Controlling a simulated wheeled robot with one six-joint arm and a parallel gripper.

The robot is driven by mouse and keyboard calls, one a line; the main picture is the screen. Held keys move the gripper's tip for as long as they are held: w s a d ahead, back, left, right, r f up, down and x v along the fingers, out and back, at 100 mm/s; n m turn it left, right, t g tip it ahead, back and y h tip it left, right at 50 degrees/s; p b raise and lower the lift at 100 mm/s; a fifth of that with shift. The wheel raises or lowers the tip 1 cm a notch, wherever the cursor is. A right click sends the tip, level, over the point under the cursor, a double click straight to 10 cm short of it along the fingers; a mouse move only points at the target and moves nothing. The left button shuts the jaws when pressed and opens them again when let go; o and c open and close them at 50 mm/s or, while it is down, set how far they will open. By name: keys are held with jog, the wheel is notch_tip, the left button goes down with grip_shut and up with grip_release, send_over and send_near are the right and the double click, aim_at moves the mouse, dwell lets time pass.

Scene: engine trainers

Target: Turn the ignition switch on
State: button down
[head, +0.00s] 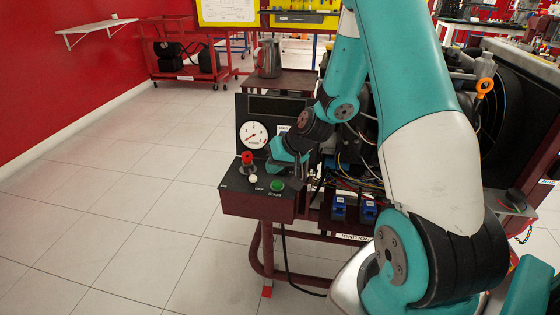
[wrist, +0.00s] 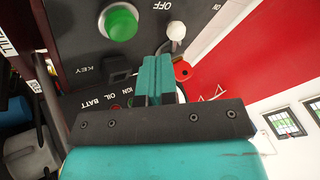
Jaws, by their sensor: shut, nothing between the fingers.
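The control box (head: 240,205) has a dark sloped top panel with ON, OFF and START labels. The white-tipped toggle switch (head: 253,179) stands on it between the ON and OFF labels; in the wrist view it (wrist: 177,32) is next to the word OFF. My gripper (head: 270,168) is low over the panel. In the wrist view its teal fingers (wrist: 158,62) are together and empty, their tips close to the foot of the toggle. I cannot tell whether they touch it.
A green START button (head: 277,184) is to the toggle's right, and a red knob (head: 247,158) stands behind it. A round gauge (head: 253,135) is on the upright panel behind. The wrist view shows a black key switch (wrist: 118,68). Floor left of the box is clear.

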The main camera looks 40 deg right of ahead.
aim_at(249, 171)
jog(key=shift+x, duration=2.2)
jog(key=shift+r, duration=0.1)
